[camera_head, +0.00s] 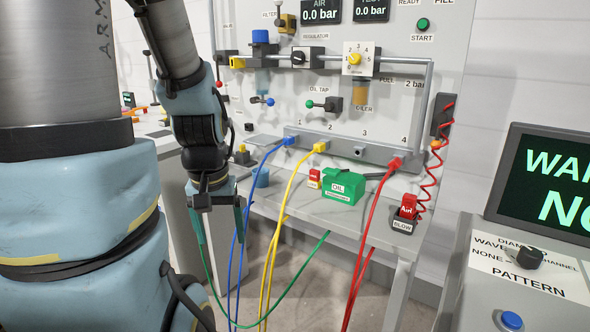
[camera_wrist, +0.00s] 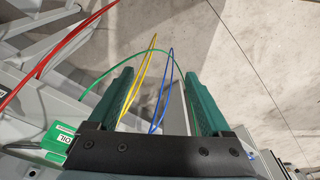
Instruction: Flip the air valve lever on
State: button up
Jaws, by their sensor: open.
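A lever with a red ball knob (camera_head: 219,84) hangs down from a black block at the left of the panel, below a label partly hidden by my arm that seems to read "valve". It looks like the air valve lever. The air display (camera_head: 320,11) reads 0.0 bar. My gripper (camera_head: 219,222) points down, well below and in front of the lever, beside the bench's left end. In the wrist view my gripper (camera_wrist: 158,76) is open, with nothing between its fingers; the lever does not show there.
Blue (camera_head: 266,157), yellow (camera_head: 298,172) and red hoses (camera_head: 374,218) and a green hose (camera_head: 295,280) hang in front of the bench near my gripper. A green oil can (camera_head: 343,188) stands on the bench. Blue-knob (camera_head: 269,101) and green-knob levers (camera_head: 311,104) sit right of the red-knob lever.

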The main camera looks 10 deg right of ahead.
aim_at(218, 73)
jog(key=i, duration=1.55)
jog(key=i+u, duration=0.1)
jog(key=u, duration=1.55)
